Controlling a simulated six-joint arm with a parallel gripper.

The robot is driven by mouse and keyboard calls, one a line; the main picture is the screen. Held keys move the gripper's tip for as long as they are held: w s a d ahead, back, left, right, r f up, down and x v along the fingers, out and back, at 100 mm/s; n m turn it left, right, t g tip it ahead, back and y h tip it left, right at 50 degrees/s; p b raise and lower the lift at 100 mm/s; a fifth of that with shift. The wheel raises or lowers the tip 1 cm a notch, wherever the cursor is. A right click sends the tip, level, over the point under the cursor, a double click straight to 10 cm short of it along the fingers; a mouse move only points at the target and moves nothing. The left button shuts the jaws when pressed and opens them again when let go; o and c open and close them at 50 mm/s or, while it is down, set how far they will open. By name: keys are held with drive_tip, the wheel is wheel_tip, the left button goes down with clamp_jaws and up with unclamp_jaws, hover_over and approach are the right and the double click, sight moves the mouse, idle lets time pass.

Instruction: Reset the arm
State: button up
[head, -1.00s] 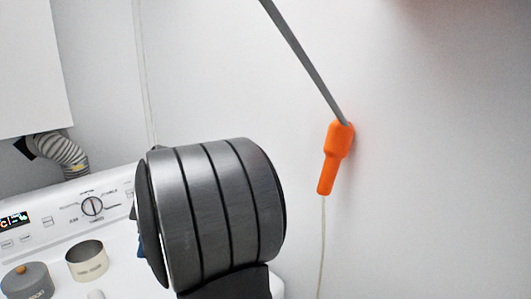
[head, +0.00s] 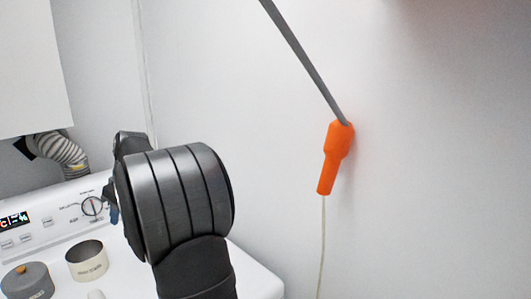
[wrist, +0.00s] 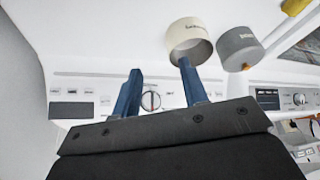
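My gripper (wrist: 160,98) shows in the wrist view as two blue fingers held apart, with nothing between them. The fingers point toward the control panel of a white appliance, and a dial shows between them. In the head view my dark grey arm blocks most of the gripper; only a bit of blue shows at its left side. A cream open pot (head: 87,260) and a grey lidded jar (head: 28,281) stand on the white appliance top. In the wrist view the cream pot (wrist: 190,42) is close by the right finger, and the grey jar (wrist: 240,48) is beside it.
The white appliance (head: 255,275) has a panel with a dial (head: 92,206) and a small display. A ribbed hose (head: 65,152) is behind it. An orange handle (head: 335,157) with a cord hangs by the wall at right. Open air lies between my arm and the handle.

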drive_tip(key=shift+w+a+r+m+t, duration=0.2)
drive_tip(key=shift+w+a+m, duration=0.25)
drive_tip(key=shift+a, duration=0.15)
drive_tip(key=shift+w+a+r+m+t, duration=0.1)
drive_tip(key=shift+w+a+r+m, duration=0.05)
drive_tip(key=shift+w+a+m, duration=0.35)
